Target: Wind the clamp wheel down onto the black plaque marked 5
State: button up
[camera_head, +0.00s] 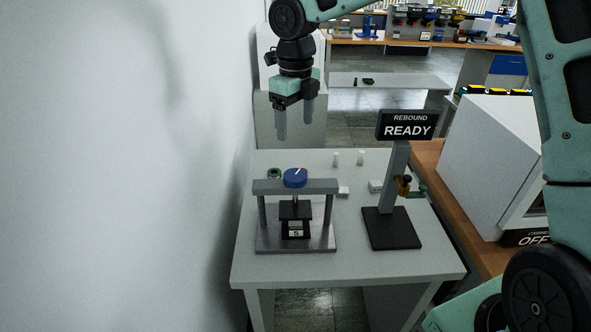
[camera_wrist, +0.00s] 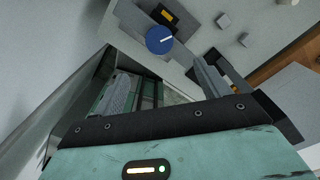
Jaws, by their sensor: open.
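The clamp wheel (camera_head: 295,177) is a blue disc with a pale pointer line, on top of a grey press frame (camera_head: 325,187). The black plaque marked 5 (camera_head: 295,235) stands under the crossbar, between the posts. The contact between the clamp's foot and the plaque is too small to judge. My gripper (camera_head: 296,122) is open and empty, pointing down, above and behind the press in the head view. In the wrist view the wheel (camera_wrist: 159,40) lies beyond the fingers, near the top, with the gap between the fingers (camera_wrist: 160,90) below it.
A rebound tester with a black sign (camera_head: 407,125) reading READY stands right of the press on the white table (camera_head: 350,262). Small pale blocks (camera_head: 343,192) and a green ring (camera_head: 274,173) lie near the press. A wall (camera_head: 120,180) is close on the left. A white cabinet (camera_head: 490,160) is at right.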

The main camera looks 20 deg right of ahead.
aim_at(295, 175)
notch_tip(295, 175, down, 14)
jog(key=shift+r+p, duration=0.1)
jog(key=shift+p, duration=0.65)
jog(key=c, duration=1)
